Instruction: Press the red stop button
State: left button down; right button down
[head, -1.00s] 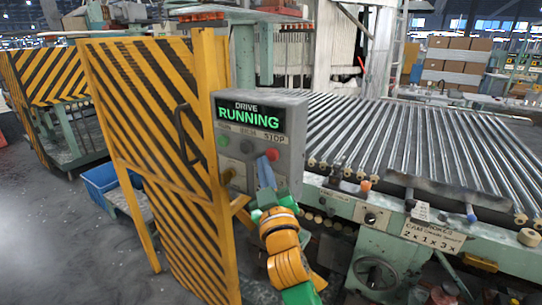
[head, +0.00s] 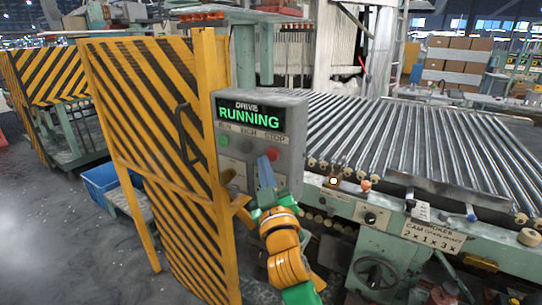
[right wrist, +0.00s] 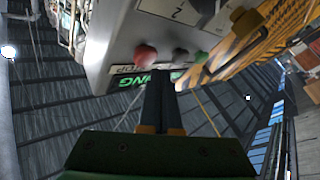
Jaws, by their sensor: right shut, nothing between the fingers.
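The red stop button (head: 272,153) is on the right of the grey control box (head: 292,125), under the word STOP. The box's display (head: 249,118) reads DRIVE RUNNING in green. My right gripper (head: 264,160) is shut and empty, its blue fingers pointing up at the box face just below and left of the red button. In the right wrist view the red button (right wrist: 145,55) is just up and left of the shut fingertips (right wrist: 160,74). Whether the fingertips touch the box cannot be told. My left gripper is not in view.
A green button (head: 223,140) and a dark middle button (head: 246,146) share the box face. A yellow-and-black striped gate (head: 150,130) stands close on the left. A roller conveyor (head: 400,150) runs to the right, and an orange knob (head: 365,185) is near its edge.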

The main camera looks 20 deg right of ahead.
jog(key=shift+d, duration=0.1)
dwell(0.4)
jog(key=shift+w+d, duration=0.55)
jog(key=shift+d, duration=0.1)
dwell(0.8)
dwell(0.4)
jog(key=shift+s+a, duration=0.5)
jog(key=shift+a, duration=0.15)
jog(key=shift+s+a, duration=0.8)
jog(key=shift+a, duration=0.25)
jog(key=shift+s+a, duration=0.75)
jog(key=shift+a, duration=0.25)
jog(key=shift+f, duration=0.1)
